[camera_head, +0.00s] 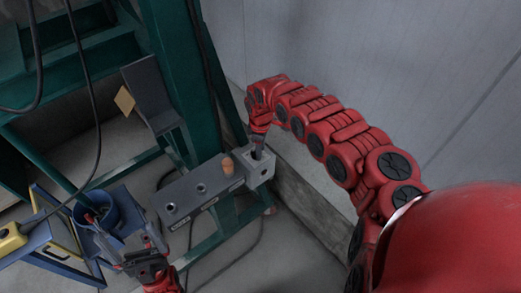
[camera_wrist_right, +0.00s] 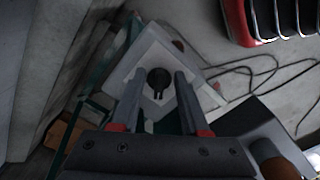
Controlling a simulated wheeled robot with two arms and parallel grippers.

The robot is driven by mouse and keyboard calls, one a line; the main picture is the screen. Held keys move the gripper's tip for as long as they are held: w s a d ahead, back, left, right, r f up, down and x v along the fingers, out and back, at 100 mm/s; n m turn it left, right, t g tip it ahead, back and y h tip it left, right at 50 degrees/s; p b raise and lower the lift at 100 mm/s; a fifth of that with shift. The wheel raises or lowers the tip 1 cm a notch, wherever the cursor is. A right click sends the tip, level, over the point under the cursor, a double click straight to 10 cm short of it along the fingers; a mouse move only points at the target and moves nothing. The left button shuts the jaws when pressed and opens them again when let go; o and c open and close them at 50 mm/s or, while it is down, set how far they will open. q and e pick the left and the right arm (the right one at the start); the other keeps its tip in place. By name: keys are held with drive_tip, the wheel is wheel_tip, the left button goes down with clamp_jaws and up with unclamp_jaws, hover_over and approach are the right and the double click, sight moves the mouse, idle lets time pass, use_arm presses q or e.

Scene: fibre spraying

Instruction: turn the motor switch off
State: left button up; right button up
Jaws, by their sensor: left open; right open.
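A light grey switch box (camera_head: 258,172) sits at the right end of a long grey control panel (camera_head: 205,193) in the head view. In the right wrist view the box's pale face (camera_wrist_right: 150,62) carries a round black switch knob (camera_wrist_right: 159,80), which I take as the motor switch. My right gripper (camera_head: 257,150) is directly at this box. Its open fingers (camera_wrist_right: 159,78) appear on either side of the knob in the right wrist view; I cannot tell whether they touch it. My left gripper (camera_head: 133,243) is open and empty at the lower left, away from the panel.
An orange knob (camera_head: 228,166) stands on the panel close to the switch box, with round sockets further left. A green steel frame (camera_head: 172,65) rises behind. A grey wall (camera_head: 330,45) and low ledge (camera_head: 300,185) lie right.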

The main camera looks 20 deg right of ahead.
wheel_tip(320, 180, up, 17)
drive_tip(key=b, duration=0.4)
idle(0.4)
